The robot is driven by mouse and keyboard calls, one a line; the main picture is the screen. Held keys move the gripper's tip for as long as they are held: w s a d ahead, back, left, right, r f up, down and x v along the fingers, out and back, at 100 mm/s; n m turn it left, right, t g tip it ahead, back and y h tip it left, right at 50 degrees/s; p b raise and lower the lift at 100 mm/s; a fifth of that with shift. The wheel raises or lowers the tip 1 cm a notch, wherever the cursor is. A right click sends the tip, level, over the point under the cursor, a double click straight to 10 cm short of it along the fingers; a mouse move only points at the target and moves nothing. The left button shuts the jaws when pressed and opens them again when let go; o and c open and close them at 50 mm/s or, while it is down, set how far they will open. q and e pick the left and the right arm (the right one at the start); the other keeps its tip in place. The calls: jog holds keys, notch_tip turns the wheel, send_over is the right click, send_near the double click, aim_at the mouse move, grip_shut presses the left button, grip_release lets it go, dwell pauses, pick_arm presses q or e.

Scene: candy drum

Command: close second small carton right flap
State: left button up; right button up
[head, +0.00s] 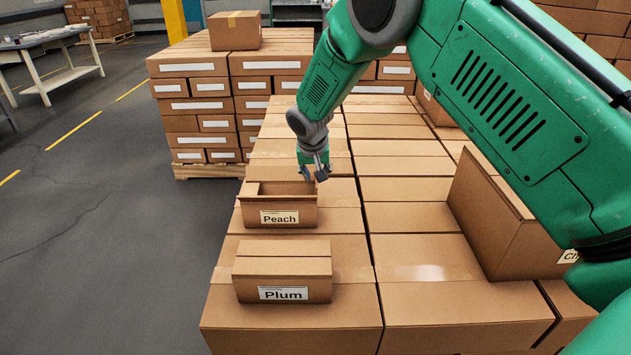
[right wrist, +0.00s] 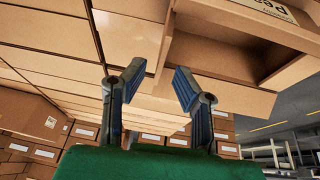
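The small carton labelled Peach (head: 306,217) stands on larger boxes left of centre in the head view, with its top at least partly open. Part of it, with its label upside down, shows at the top right of the right wrist view (right wrist: 215,52). My right gripper (head: 314,174) is at its far right corner. In the right wrist view my right gripper's (right wrist: 157,84) fingers are apart, with nothing clasped. A carton edge shows beyond the gap; contact cannot be told. The carton labelled Plum (head: 283,266) stands nearer, with its top shut. My left gripper is not in view.
The larger boxes (head: 418,218) form a broad flat surface. A taller carton (head: 505,225) with a partly hidden label stands on the right. My right arm covers the upper right. Another box stack (head: 195,88) stands behind left; open floor (head: 90,240) lies left.

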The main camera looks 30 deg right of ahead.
jog(key=v, duration=0.8)
jog(key=shift+r, duration=0.2)
jog(key=shift+y, duration=0.4)
jog(key=p+x, duration=0.1)
jog(key=x, duration=0.3)
jog(key=p+x, duration=0.2)
jog(key=x, duration=0.1)
jog(key=p+x, duration=0.1)
jog(key=x, duration=0.3)
jog(key=shift+s+d+f+p, duration=0.25)
jog(key=shift+f+p, duration=0.1)
jog(key=shift+f, duration=0.05)
grip_shut()
